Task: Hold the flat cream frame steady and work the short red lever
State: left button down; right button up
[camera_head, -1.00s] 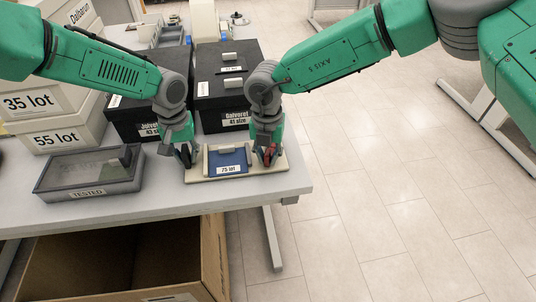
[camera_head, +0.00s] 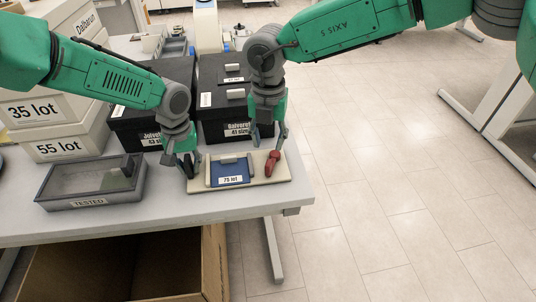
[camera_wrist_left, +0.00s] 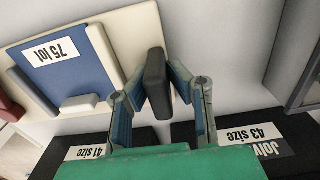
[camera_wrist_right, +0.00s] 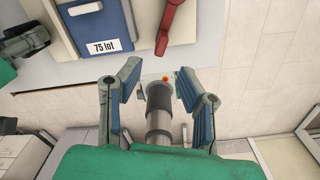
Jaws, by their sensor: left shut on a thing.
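The flat cream frame (camera_head: 270,178) lies near the table's front edge, with a blue panel (camera_head: 231,172) labelled "75 lot" in it. My left gripper (camera_head: 188,167) is at the frame's left end. In the left wrist view its fingers close on a dark grip block (camera_wrist_left: 157,84) at the frame's edge. The short red lever (camera_head: 272,162) stands on the frame's right part, and it also shows in the right wrist view (camera_wrist_right: 170,27). My right gripper (camera_head: 279,138) is just behind and above the lever, apart from it. Its fingers are spread with the lever beyond their tips.
A grey box marked TESTED (camera_head: 90,188) stands left of the frame. Black shoe boxes (camera_head: 225,125) stand close behind it, and cream boxes (camera_head: 65,145) are stacked at the left. The table (camera_head: 250,204) ends just right of the frame. An open cardboard box (camera_head: 215,262) is below.

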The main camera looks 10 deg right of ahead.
notch_tip(320, 180, up, 3)
jog(key=shift+f, duration=0.2)
